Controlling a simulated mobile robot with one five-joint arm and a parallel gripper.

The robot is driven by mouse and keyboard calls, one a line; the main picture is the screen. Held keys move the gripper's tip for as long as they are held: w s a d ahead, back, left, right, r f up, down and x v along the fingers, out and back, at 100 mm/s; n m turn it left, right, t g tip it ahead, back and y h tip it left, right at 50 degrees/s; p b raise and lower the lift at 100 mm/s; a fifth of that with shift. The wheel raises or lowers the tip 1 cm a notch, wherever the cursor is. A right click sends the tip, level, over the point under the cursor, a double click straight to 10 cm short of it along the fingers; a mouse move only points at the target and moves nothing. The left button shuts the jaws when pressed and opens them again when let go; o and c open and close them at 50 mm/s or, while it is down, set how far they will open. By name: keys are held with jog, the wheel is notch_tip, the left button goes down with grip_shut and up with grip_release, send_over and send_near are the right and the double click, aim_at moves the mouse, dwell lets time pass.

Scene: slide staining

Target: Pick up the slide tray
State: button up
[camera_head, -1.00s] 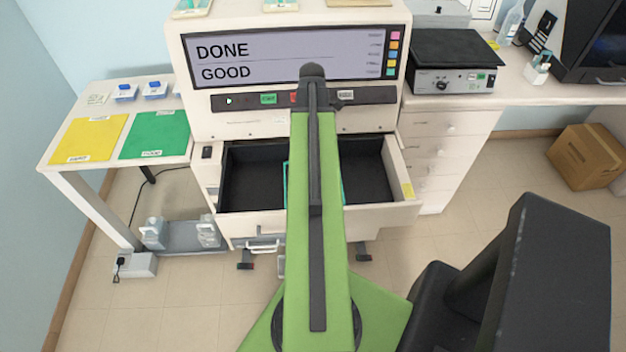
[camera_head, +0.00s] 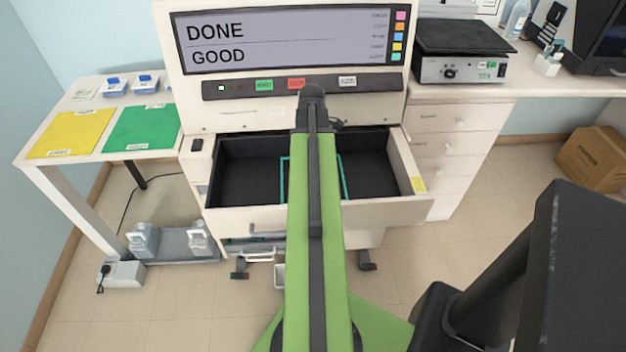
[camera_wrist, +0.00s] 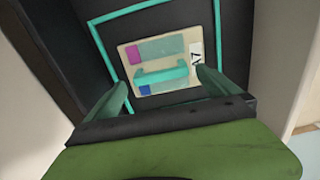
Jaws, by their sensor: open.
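The slide tray (camera_wrist: 186,48) shows in the wrist view as a flat beige plate with pink, grey and blue patches, a raised teal handle bar and a white label. It lies inside a teal outline on the dark floor of the open drawer (camera_head: 375,185). My gripper (camera_wrist: 162,85) is open and empty, its two teal fingers pointing toward the tray, one on each side of its near part. I cannot tell how far above the tray the fingertips are. In the head view my arm hides the tray and the gripper.
The drawer belongs to a white machine whose screen (camera_head: 285,42) reads DONE GOOD. Drawer walls stand around the tray. A side table with a yellow mat (camera_head: 68,134) and a green mat (camera_head: 142,130) is at left. A black-topped device (camera_head: 460,50) stands on the right counter.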

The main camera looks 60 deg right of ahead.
notch_tip(320, 180, down, 4)
jog(key=b, duration=0.3)
jog(key=shift+s+f, duration=0.1)
jog(key=shift+f, duration=0.1)
jog(key=shift+r, duration=0.2)
jog(key=c, duration=1.5)
jog(key=shift+r, duration=0.15)
